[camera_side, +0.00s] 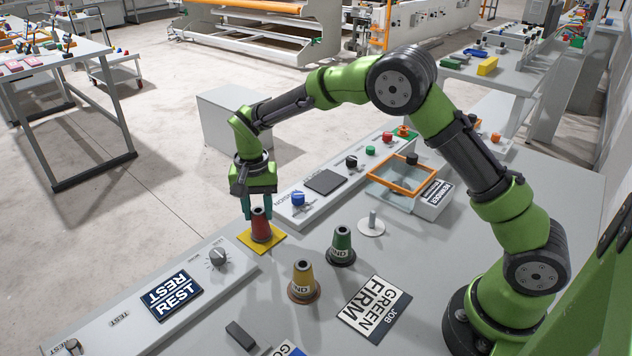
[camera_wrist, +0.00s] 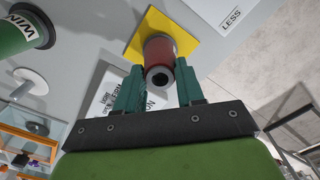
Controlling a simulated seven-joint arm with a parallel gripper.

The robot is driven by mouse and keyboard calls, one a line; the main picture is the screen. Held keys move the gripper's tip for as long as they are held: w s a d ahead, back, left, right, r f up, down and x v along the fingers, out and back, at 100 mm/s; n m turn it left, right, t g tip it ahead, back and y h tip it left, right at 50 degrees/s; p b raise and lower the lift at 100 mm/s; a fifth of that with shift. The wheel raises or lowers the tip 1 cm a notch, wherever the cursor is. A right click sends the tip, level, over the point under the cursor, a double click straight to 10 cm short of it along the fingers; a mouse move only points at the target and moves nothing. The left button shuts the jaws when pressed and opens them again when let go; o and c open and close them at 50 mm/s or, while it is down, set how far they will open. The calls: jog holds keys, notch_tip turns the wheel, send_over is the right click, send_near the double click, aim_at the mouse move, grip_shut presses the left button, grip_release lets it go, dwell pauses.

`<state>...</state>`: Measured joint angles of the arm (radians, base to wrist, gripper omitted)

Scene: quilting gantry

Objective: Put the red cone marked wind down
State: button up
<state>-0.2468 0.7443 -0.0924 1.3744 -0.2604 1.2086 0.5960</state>
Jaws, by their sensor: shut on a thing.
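The red cone (camera_side: 261,224) stands upright at the yellow square pad (camera_side: 247,240), within its outline; I cannot tell whether its base touches the pad. No marking on it is readable. My gripper (camera_side: 258,207) points down with its teal fingers around the cone's upper part, shut on it. In the wrist view the red cone (camera_wrist: 161,50) sits between the fingers (camera_wrist: 158,82), with the yellow pad (camera_wrist: 136,40) behind it and its dark top hole facing the camera.
A yellow cone (camera_side: 303,283) and a green cone (camera_side: 341,246) stand nearby. A white disc with a peg (camera_side: 371,224) is further right.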

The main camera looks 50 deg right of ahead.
aim_at(259, 210)
jog(key=o, duration=1.2)
jog(key=shift+f, duration=0.1)
jog(key=shift+c, duration=0.2)
jog(key=s+d+r+n+t, duration=0.1)
jog(key=s+r, duration=0.1)
jog(key=r, duration=0.7)
jog(key=s+d+r, duration=0.1)
jog(key=s+r, duration=0.1)
jog(key=r, duration=0.7)
jog(key=s+d+n+t+y, duration=0.1)
jog(key=s+d+n+t, duration=0.1)
jog(key=s, duration=0.9)
jog(key=s+d+n+t+y, duration=0.1)
jog(key=s+t, duration=0.3)
jog(key=s, duration=0.7)
jog(key=shift+s+d+r+n, duration=0.2)
jog(key=shift+d+r+n, duration=0.2)
jog(key=shift+d+n, duration=0.15)
